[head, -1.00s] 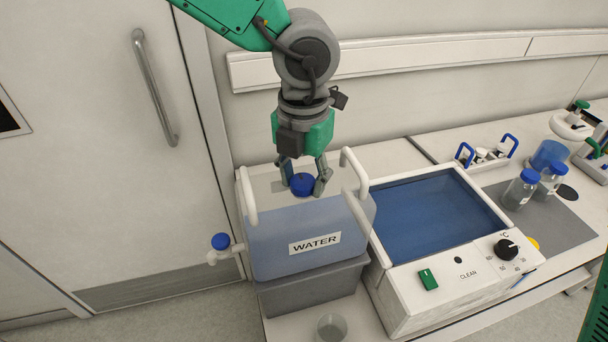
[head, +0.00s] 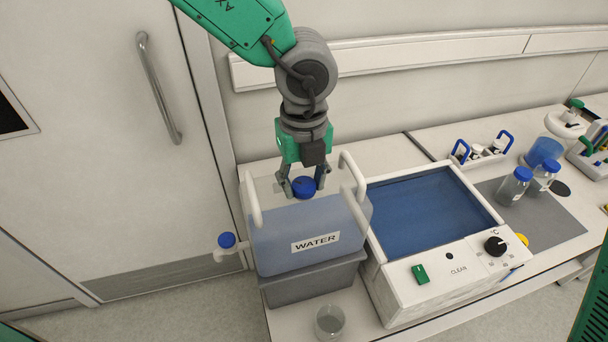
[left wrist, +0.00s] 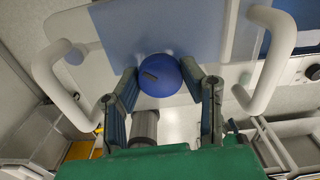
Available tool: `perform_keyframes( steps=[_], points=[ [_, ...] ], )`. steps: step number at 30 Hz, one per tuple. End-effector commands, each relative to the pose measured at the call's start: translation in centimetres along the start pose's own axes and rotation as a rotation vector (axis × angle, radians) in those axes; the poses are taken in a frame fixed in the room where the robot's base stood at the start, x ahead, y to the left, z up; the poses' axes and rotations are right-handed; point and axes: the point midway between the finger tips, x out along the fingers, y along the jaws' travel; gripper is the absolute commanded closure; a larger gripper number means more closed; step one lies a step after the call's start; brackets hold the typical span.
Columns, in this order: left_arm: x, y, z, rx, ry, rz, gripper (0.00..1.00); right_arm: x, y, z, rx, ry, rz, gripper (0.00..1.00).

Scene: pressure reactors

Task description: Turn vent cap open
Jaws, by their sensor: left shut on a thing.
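The blue vent cap (head: 303,187) sits on top of the water container (head: 318,262), which has a WATER label and white handles. My left gripper (head: 304,190) points down from above, shut on the vent cap with one finger on each side. In the left wrist view the round blue cap (left wrist: 160,75) shows between the fingertips of my left gripper (left wrist: 162,78), with a dark mark on its face. My right gripper is not in view.
A white water bath (head: 425,220) with a dial and green switch stands right of the container. A clear beaker (head: 329,321) stands in front. A tap with a blue knob (head: 226,240) sticks out at left. Blue-capped bottles (head: 515,186) stand at the right.

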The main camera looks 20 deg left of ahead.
Motion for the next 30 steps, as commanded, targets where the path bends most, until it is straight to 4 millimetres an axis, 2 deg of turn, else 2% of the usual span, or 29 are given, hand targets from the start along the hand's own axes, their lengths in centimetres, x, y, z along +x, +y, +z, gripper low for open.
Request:
perform_keyframes(
  steps=[11,30],
  points=[
    [-0.14,-0.13,0.09,-0.358,-0.003,-0.004,0.93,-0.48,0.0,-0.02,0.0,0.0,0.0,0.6],
    [-0.08,-0.14,0.09,-0.932,-0.001,-0.005,0.93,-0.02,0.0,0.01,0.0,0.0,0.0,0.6]
  ],
)
